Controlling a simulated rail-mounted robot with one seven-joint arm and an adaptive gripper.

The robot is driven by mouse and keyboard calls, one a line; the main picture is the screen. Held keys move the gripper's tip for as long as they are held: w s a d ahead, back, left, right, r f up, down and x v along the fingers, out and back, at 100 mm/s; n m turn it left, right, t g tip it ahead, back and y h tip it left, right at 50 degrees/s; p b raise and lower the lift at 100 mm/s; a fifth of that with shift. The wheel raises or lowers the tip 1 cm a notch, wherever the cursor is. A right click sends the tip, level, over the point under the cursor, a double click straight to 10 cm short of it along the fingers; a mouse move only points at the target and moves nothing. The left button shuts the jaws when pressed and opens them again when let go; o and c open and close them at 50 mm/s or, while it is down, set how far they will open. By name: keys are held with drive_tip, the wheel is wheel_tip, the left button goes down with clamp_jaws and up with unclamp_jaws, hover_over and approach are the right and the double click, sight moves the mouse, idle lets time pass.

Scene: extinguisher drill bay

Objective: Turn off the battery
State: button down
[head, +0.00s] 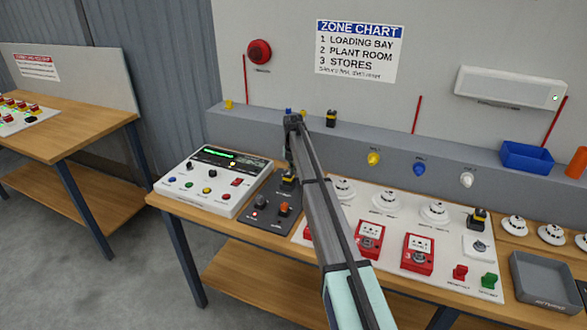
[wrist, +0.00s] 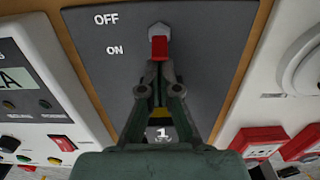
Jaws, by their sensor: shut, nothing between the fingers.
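A dark grey panel (wrist: 215,75) with OFF and ON labels fills the middle of the wrist view. It carries a toggle switch with a red tip (wrist: 159,47) on a metal nut. The red tip points down the picture, about level with the ON label. My gripper (wrist: 160,72) is shut and empty, its fingertips just below the red tip; I cannot tell whether they touch it. A black and yellow part marked 1 (wrist: 163,135) is partly hidden behind the fingers. In the head view the same panel (head: 262,207) is on the bench, and my arm hides the switch.
A white control panel (head: 213,182) with a green display is left of the dark panel. Right of it is a white board (head: 390,268) with detectors and red call points. A grey ledge (head: 245,125) with coloured lamps runs behind.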

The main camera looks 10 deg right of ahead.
drive_tip(key=shift+w, duration=0.1)
drive_tip(key=shift+w+d+r+b, duration=0.15)
drive_tip(key=shift+w+d+b, duration=0.25)
drive_tip(key=shift+b, duration=0.3)
drive_tip(key=shift+a+r, duration=0.1)
drive_tip(key=shift+r, duration=0.2)
drive_tip(key=shift+r+p, duration=0.45)
drive_tip(key=shift+r, duration=0.2)
drive_tip(key=w+d+r+p, duration=0.2)
drive_tip(key=w+d+r, duration=0.1)
drive_tip(key=w+r, duration=0.2)
wheel_tip(320, 180, up, 3)
drive_tip(key=shift+w+d+f+p, duration=0.1)
drive_tip(key=shift+w+d+p, duration=0.1)
drive_tip(key=shift+p, duration=0.15)
